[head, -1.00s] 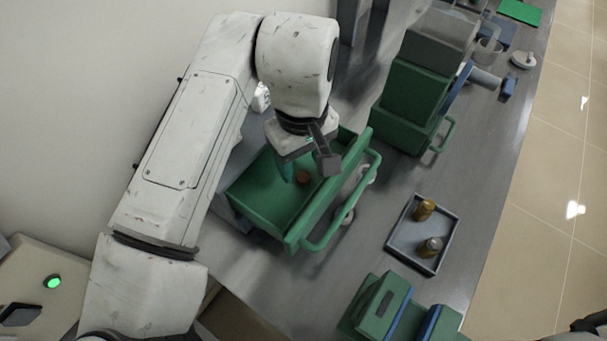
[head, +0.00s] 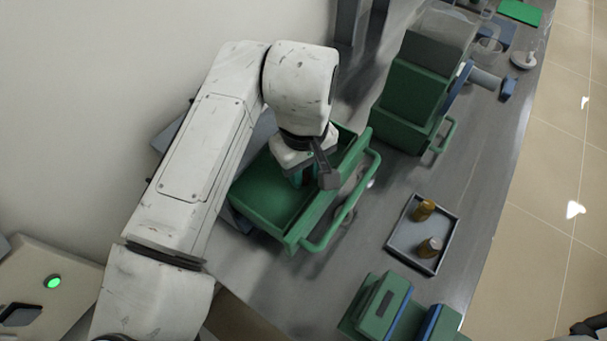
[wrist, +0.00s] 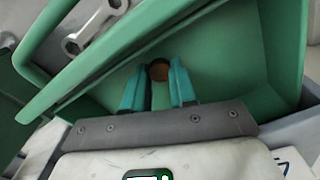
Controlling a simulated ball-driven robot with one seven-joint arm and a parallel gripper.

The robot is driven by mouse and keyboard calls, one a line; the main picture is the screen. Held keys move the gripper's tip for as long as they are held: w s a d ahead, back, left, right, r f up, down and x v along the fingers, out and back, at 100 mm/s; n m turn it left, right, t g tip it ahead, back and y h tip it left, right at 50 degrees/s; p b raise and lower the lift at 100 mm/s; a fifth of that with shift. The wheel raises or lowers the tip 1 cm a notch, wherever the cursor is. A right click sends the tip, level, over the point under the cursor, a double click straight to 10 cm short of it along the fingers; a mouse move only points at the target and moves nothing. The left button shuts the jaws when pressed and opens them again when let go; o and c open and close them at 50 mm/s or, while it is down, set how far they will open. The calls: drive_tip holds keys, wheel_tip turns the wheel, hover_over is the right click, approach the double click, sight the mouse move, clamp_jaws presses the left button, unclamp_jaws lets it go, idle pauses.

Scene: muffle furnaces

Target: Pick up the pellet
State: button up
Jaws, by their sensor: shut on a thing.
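The pellet (wrist: 159,71) is a small brown round piece, seen in the wrist view between the tips of my gripper's two teal fingers (wrist: 160,67). My gripper (head: 303,180) is shut on it, low inside the green drawer-like tray (head: 262,204). In the head view the wrist and fingers hide most of the pellet. The green tray, also in the wrist view (wrist: 225,40), has raised walls and a handle on its right side. I cannot tell whether the pellet still touches the tray floor.
A grey tray (head: 401,240) with two amber bottles (head: 424,210) stands to the right. Green boxes stand behind (head: 410,105) and in front (head: 380,305). A wrench (wrist: 92,28) lies outside the green tray wall. Bare grey bench shows between the trays.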

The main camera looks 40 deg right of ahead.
sight(305, 177)
clamp_jaws()
drive_tip(key=shift+r, duration=0.55)
wheel_tip(305, 177, up, 2)
drive_tip(key=shift+d+r, duration=0.1)
drive_tip(key=shift+r, duration=0.1)
drive_tip(key=s+d+r+p, duration=0.1)
drive_tip(key=s+d+r, duration=0.6)
drive_tip(key=s+r, duration=0.2)
drive_tip(key=shift+s+d+r, duration=0.2)
drive_tip(key=shift+s+r, duration=0.05)
drive_tip(key=shift+s, duration=1.1)
